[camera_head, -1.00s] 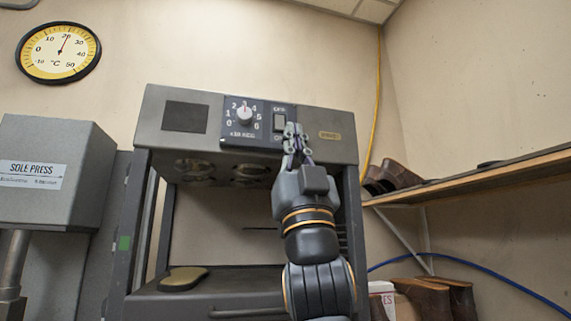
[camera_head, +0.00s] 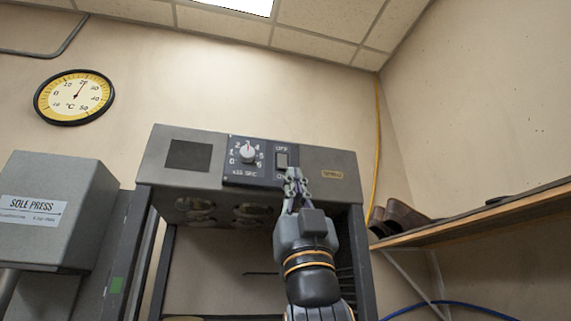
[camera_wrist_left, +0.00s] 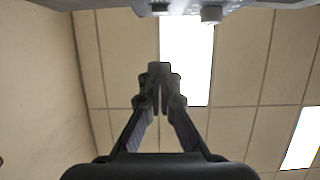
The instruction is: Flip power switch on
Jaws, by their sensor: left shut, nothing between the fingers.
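I cannot tell whether the tips touch the panel. The left wrist view shows the closed fingers (camera_wrist_left: 160,80) below the machine's grey edge (camera_wrist_left: 190,6); the switch is not visible there. My right gripper is not in view.
The timer dial (camera_head: 247,154) sits just left of the switch. A sole press (camera_head: 55,212) stands at left. A wooden shelf (camera_head: 470,225) with dark shoes (camera_head: 400,218) runs along the right wall. The space above the machine is clear.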

